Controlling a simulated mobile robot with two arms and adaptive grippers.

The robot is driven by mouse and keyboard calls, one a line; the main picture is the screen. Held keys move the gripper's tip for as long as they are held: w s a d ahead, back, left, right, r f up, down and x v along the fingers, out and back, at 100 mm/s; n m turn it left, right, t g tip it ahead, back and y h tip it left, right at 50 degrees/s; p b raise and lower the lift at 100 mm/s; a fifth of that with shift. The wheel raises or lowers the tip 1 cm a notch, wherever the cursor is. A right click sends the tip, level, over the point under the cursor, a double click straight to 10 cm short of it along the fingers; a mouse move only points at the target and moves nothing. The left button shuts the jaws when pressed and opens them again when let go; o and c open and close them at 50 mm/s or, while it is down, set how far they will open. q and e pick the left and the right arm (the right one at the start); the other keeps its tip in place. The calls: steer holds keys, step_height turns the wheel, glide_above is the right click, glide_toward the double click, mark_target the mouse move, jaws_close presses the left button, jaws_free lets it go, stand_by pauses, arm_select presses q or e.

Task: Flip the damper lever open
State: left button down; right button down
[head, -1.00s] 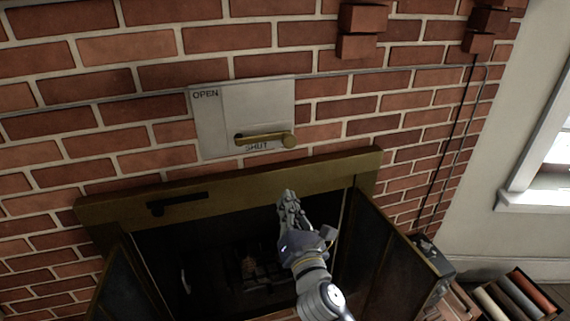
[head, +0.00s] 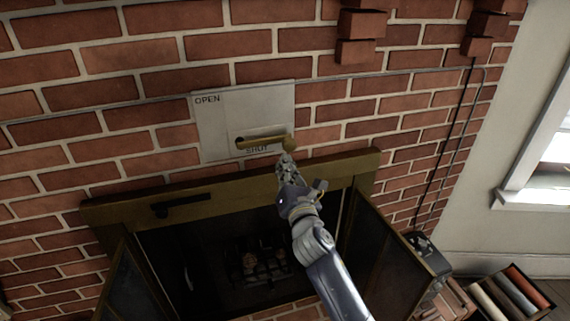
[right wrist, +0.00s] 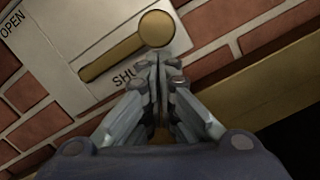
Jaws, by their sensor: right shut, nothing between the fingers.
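The brass damper lever (head: 262,142) lies nearly level across the lower part of a pale metal plate (head: 215,125) on the brick wall. Its round end is at the right, and it lies just above the word SHUT; OPEN is at the plate's upper left. My right gripper (head: 285,157) is shut and empty, its fingertips just below the lever's round end. In the right wrist view the lever (right wrist: 120,52) shows above the closed fingertips (right wrist: 160,60), which are close to the round end; I cannot tell whether they touch. My left gripper is out of view.
Below the plate is the firebox with a brass top frame (head: 130,208) and open doors (head: 385,265) on both sides. Bricks (head: 358,35) jut from the wall at the upper right. A crate of rolls (head: 510,295) stands at the lower right.

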steer(key=shift+d+r, duration=0.1)
steer(key=shift+r, duration=0.05)
steer(key=shift+r+n+p, duration=0.15)
steer(key=shift+n+p, duration=0.25)
steer(key=shift+p, duration=0.05)
